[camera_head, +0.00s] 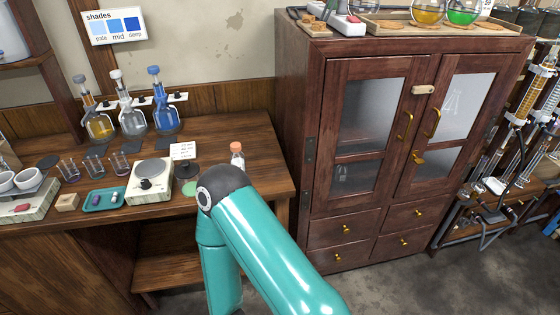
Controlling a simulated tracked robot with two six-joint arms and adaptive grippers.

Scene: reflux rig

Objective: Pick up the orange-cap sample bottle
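The sample bottle (237,158) is a small clear bottle with an orange cap. It stands upright near the right end of the wooden bench (250,130). One of my teal arms bends in front of it, and the arm's dark joint is close to the bottle's base in the picture. I cannot tell whether the arm touches the bottle. Neither of my grippers shows in this view, so their distance from the bottle cannot be seen.
A scale (150,181), a dark stand (187,171), a white card (183,151) and a teal tray (105,199) are left of the bottle. Flasks (163,115) stand behind. A tall wooden cabinet (325,150) rises right of the bench.

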